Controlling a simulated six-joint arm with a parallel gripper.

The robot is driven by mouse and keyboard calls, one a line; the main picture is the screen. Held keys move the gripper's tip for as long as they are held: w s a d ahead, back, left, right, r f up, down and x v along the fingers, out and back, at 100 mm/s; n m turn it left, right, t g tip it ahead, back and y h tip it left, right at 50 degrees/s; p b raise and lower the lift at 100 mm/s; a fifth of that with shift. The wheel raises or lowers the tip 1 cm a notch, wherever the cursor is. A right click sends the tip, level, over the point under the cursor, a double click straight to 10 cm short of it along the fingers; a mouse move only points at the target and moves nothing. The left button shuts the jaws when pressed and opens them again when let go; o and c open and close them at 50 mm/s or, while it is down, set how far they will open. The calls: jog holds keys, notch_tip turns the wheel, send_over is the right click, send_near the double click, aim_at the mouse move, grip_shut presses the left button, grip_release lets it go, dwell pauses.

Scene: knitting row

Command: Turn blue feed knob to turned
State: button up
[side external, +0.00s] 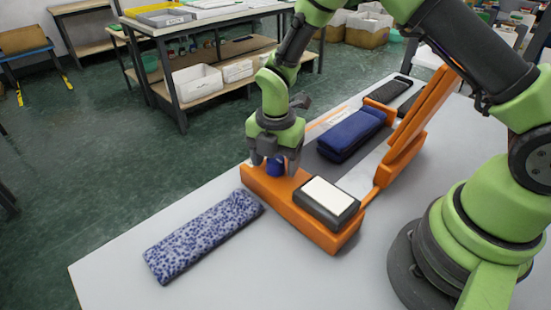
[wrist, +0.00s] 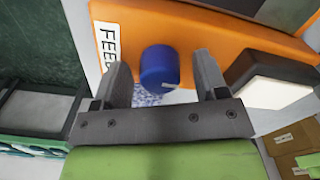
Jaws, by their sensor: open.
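The blue feed knob (side external: 275,166) stands on the front of an orange machine frame (side external: 329,238) in the side view. In the wrist view the knob (wrist: 159,66) is a blue cylinder beside a white label reading "FEE", partly cut off or hidden. My gripper (side external: 274,164) is over the knob, pointing down. In the wrist view my gripper (wrist: 161,75) is open, with one finger on each side of the knob and gaps between. I cannot tell how far the knob is turned.
A white-topped dark block (side external: 327,199) sits right of the knob, close to my gripper. A folded dark blue cloth (side external: 351,134) lies behind. An orange raised arm (side external: 423,110) stands at the right. A speckled blue fabric piece (side external: 203,234) lies on the grey table (side external: 120,276) at the left.

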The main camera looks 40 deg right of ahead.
jog(key=c, duration=0.9)
jog(key=shift+m, duration=0.3)
jog(key=m, duration=0.3)
jog(key=shift+m, duration=0.4)
jog(key=m, duration=1.3)
jog(key=shift+m, duration=0.4)
